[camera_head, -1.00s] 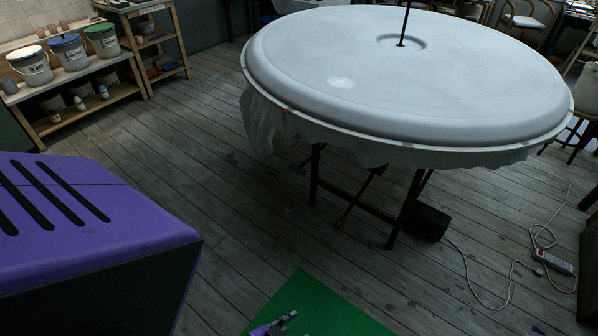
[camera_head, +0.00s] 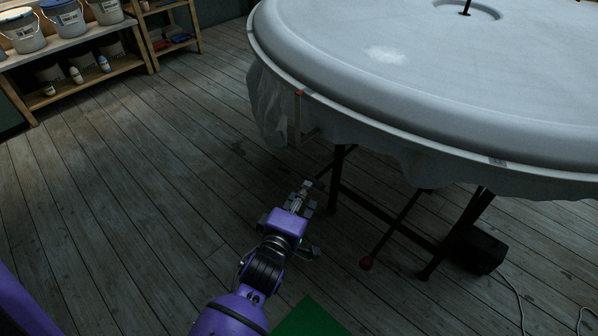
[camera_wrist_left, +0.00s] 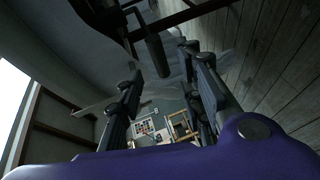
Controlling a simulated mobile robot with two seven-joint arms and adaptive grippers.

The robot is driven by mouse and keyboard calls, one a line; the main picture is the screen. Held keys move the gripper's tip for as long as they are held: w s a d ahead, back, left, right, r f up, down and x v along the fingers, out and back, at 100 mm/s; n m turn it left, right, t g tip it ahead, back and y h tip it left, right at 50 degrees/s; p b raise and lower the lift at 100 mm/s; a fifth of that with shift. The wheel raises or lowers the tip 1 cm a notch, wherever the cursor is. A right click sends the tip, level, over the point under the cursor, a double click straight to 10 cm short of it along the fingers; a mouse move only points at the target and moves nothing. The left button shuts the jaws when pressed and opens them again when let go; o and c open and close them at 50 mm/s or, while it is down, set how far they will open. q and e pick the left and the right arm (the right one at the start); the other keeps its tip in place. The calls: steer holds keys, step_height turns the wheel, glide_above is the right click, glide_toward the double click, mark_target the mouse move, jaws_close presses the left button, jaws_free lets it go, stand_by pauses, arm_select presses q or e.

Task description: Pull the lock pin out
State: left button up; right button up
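I cannot clearly make out the lock pin. My left gripper (camera_head: 309,184) is beside the table's dark legs, below the rim. In the left wrist view its fingers (camera_wrist_left: 162,72) stand apart, with a dark cylinder (camera_wrist_left: 157,56) showing between or beyond the tips. I see no contact. My right gripper is not in view.
The table's dark leg frame (camera_head: 385,215) and a black box (camera_head: 473,250) stand right of my left gripper. A white cloth (camera_head: 270,105) hangs under the rim. A green mat (camera_head: 310,318) lies below. The wooden floor (camera_head: 130,200) on the left is clear.

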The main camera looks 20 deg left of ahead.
mark_target(313, 181)
arm_select(q)
steer(key=shift+n, duration=0.3)
steer(key=w, duration=0.2)
steer(key=w+f, duration=0.1)
steer(key=w, duration=0.1)
steer(key=w+b, duration=0.1)
steer(key=w, duration=0.2)
steer(key=shift+w+f, duration=0.1)
steer(key=shift+f, duration=0.05)
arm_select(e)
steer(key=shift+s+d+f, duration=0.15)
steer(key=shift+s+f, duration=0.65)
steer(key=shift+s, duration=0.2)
arm_select(q)
steer(key=shift+c, duration=0.3)
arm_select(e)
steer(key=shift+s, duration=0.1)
arm_select(q)
jaws_close()
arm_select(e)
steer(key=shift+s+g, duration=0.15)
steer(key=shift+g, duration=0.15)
